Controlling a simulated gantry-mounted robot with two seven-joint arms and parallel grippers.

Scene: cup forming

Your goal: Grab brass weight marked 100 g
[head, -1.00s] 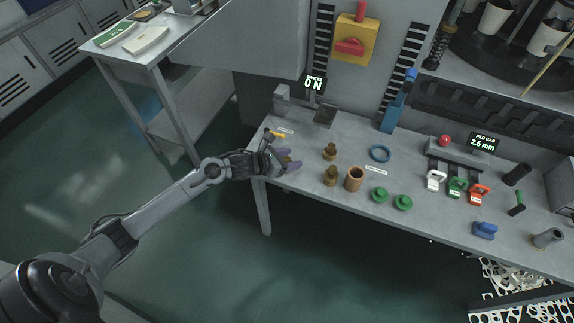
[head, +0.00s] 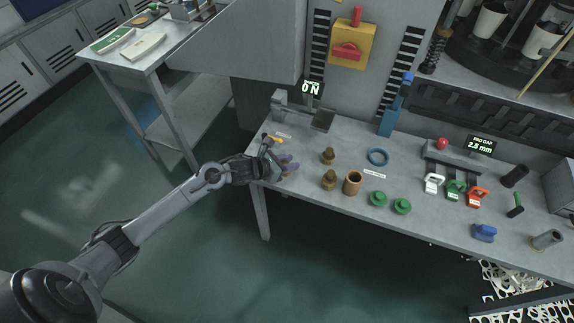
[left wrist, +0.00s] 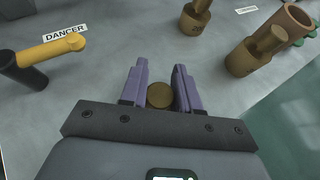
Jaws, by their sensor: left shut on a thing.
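My left gripper (head: 288,167) is low over the left front corner of the bench (head: 343,145). Its purple fingers are shut on a brass weight (left wrist: 159,95), whose round top shows between them in the left wrist view. Its marking cannot be read, and in the head view the fingers mostly hide it. Two other knobbed brass weights, one further back (head: 328,156) and one nearer the front (head: 330,180), stand to the right of the gripper. My right gripper is not in view.
A copper-coloured cup (head: 352,184) stands beside the nearer weight. Two green round pieces (head: 378,199) and a blue ring (head: 378,157) lie further right. A yellow-and-black lever (left wrist: 50,50) by a DANCER label (left wrist: 66,28) is left of the fingers. The bench's front edge is close.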

